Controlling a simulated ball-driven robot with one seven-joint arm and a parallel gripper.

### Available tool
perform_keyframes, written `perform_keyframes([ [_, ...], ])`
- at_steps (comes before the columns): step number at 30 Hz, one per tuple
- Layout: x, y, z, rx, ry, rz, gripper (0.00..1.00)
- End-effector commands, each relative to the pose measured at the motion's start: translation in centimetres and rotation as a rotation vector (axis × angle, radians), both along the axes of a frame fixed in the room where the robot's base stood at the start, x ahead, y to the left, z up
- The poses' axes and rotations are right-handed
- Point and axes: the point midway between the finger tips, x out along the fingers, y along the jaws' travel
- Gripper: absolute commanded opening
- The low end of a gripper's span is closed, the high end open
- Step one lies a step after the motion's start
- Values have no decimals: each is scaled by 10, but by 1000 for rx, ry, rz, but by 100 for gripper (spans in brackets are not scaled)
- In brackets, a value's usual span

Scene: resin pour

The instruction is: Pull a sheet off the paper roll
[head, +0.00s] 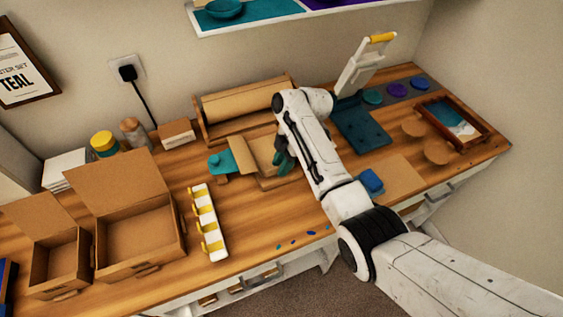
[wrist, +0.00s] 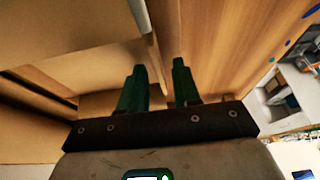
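The brown paper roll (head: 243,104) lies in a wooden holder at the back of the bench. Brown paper (head: 262,150) extends from its front onto the bench top. My gripper (head: 283,157) is at the right side of this paper, with its teal fingers partly hidden by my arm. In the wrist view my gripper (wrist: 159,88) has its two fingers apart, with a gap between them. Brown surfaces that look like the paper (wrist: 100,70) fill the left and the gap. I cannot tell whether a finger touches the paper.
A teal object (head: 222,161) stands left of the paper. Open cardboard boxes (head: 130,225) and a white rack with yellow hooks (head: 209,222) are at the left. A dark teal mat (head: 361,125), a blue item (head: 371,181) and a framed tray (head: 455,122) are at the right.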

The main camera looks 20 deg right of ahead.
Motion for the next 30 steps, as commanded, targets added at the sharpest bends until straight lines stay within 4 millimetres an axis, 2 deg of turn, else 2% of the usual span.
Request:
perform_keyframes([
  [8,0,1,-1,0,0,0,32],
  [18,0,0,-1,0,0,0,0],
  [30,0,0,-1,0,0,0,0],
])
